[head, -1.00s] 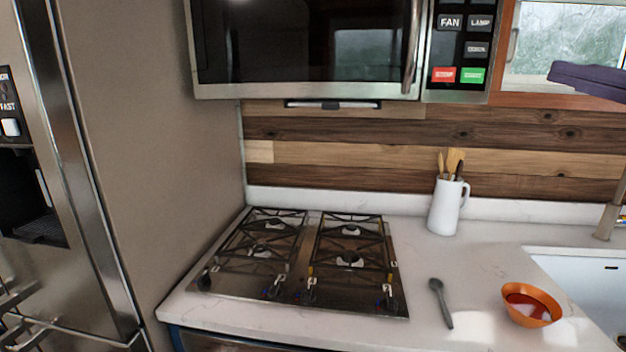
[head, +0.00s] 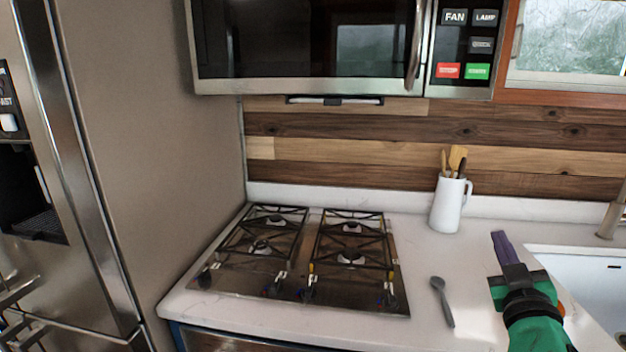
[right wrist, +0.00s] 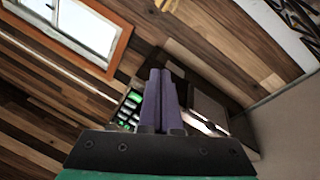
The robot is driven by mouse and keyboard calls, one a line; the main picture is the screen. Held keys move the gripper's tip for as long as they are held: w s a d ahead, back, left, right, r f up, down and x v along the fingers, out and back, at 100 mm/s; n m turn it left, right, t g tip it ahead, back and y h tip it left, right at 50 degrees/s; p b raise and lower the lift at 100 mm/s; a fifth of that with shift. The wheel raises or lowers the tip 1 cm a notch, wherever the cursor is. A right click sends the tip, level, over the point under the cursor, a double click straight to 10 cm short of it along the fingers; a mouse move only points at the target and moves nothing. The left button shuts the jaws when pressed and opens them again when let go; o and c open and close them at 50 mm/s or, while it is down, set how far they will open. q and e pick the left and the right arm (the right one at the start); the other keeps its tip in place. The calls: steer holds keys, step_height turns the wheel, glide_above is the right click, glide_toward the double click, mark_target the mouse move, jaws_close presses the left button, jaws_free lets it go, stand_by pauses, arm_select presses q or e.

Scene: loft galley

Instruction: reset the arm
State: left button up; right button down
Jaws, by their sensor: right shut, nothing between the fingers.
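My right gripper (head: 503,248) comes in from the lower right in the head view, above the counter to the right of the grey spoon. Its purple fingers are shut with nothing between them; they also show in the right wrist view (right wrist: 162,100), pointing toward the wooden wall and the microwave. My arm hides the orange bowl's place in the head view, apart from a sliver of orange beside it. My left gripper is not in view.
A gas stove (head: 300,262) is set in the white counter (head: 400,225). A grey spoon (head: 443,302) lies on the counter. A white pitcher (head: 448,206) with utensils stands at the back. The sink (head: 585,275) is at right, the microwave (head: 310,45) above, the fridge (head: 70,180) at left.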

steer(key=s+a+f+m+g+y, duration=0.1)
steer(key=s+f+g, duration=0.3)
steer(key=f, duration=0.7)
steer(key=s+a+f+g+y, duration=0.1)
steer(key=s+a+f+g, duration=0.3)
steer(key=f, duration=0.7)
steer(key=s+a+f+n+g+y, duration=0.1)
steer(key=s+a+f+g+y, duration=0.45)
steer(key=s+f, duration=0.7)
step_height(320, 180, down, 18)
steer(key=s+g+h, duration=0.1)
steer(key=g, duration=0.2)
steer(key=s+d+f+g, duration=0.2)
steer(key=s+f, duration=1.6)
steer(key=f, duration=0.1)
steer(key=shift+s+d+f+n, duration=0.2)
steer(key=shift+s+n, duration=0.1)
steer(key=shift+s, duration=0.05)
steer(key=shift+h, duration=0.25)
